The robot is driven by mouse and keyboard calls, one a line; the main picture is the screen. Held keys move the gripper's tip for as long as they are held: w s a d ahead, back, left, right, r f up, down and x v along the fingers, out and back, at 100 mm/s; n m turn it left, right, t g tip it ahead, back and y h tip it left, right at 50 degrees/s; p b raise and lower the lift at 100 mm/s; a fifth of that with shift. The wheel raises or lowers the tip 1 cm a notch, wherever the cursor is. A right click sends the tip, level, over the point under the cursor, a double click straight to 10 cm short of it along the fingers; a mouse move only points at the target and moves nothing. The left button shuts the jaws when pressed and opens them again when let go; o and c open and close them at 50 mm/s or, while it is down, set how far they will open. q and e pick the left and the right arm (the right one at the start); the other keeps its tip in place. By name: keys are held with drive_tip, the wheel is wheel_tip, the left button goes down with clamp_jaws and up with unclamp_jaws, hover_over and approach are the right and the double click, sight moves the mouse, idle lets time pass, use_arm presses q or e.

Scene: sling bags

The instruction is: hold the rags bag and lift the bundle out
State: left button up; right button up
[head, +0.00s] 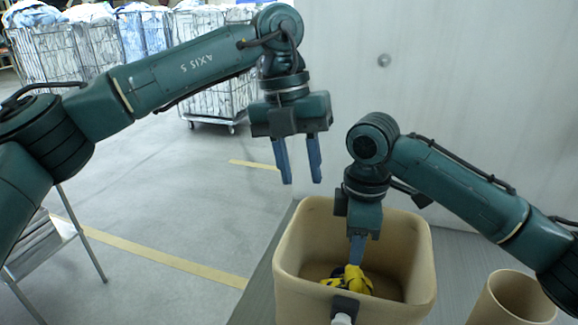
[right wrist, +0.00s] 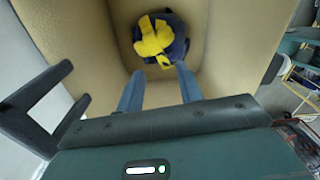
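The rags bag (head: 288,262) is a tan, open-topped, square bag standing upright on a grey surface. The bundle (head: 357,283), yellow with dark blue, lies low inside it. It also shows in the right wrist view (right wrist: 150,40). My right gripper (head: 357,262) reaches down into the bag above the bundle. In the right wrist view its two blue fingers (right wrist: 158,75) are apart, with the bundle just beyond their tips and nothing clearly between them. My left gripper (head: 302,182) is open and empty in the air, above and outside the bag's back left.
A dark bracket with a white part (head: 344,306) is at the bag's front rim. A tan round container (head: 510,300) stands to the right. A metal step stand (head: 50,245) is at left. Wire carts of cloth (head: 205,90) stand behind.

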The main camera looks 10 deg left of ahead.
sight(286, 232)
use_arm(q)
drive_tip(key=f, duration=0.5)
drive_tip(key=a+f+y, duration=0.1)
drive_tip(key=f, duration=0.4)
drive_tip(key=a+f+y, duration=0.1)
drive_tip(key=f, duration=0.4)
drive_tip(key=shift+s+f, duration=0.2)
drive_tip(key=shift+s, duration=0.1)
clamp_jaws()
idle(0.5)
